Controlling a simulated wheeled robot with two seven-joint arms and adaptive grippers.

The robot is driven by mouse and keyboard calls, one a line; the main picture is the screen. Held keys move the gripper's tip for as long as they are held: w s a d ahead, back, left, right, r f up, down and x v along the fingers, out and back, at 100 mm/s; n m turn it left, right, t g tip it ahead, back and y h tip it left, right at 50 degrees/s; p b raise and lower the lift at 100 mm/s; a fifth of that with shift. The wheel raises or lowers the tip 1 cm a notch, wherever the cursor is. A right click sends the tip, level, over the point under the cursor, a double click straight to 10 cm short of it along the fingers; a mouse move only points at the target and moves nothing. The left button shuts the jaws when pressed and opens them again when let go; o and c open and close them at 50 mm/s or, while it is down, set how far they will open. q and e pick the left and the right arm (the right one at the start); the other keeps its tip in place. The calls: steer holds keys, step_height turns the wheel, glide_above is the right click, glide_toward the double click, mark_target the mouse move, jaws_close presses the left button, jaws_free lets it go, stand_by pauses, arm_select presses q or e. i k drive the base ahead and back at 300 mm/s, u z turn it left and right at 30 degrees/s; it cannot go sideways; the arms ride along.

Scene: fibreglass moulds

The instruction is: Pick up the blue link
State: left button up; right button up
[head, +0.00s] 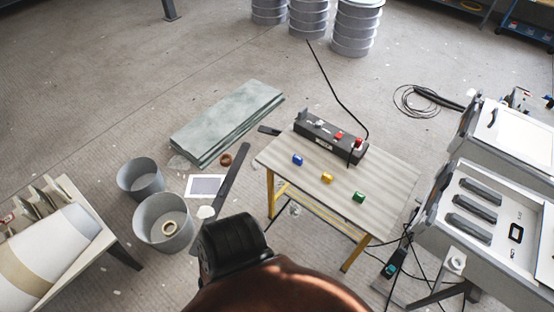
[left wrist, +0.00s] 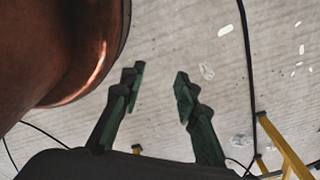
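The blue link (head: 297,160) is a small rounded piece lying on the left part of the wooden-topped table (head: 385,182) in the head view. A yellow link (head: 327,178) and a green link (head: 359,197) lie in a row to its right. In the left wrist view my left gripper (left wrist: 158,78) is open, with two dark green fingers apart and only floor between them. No link shows in that view. In the head view I cannot make out either gripper's fingertips. My right gripper is not in view.
A black box with red buttons (head: 331,136) stands along the table's back edge. Metal buckets (head: 163,221) stand on the floor at left, near a stack of greenish sheets (head: 227,119). A white machine (head: 483,215) is at right. Yellow table legs (left wrist: 288,155) show in the wrist view.

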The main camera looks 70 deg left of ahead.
mark_target(298, 160)
steer(key=u, duration=1.95)
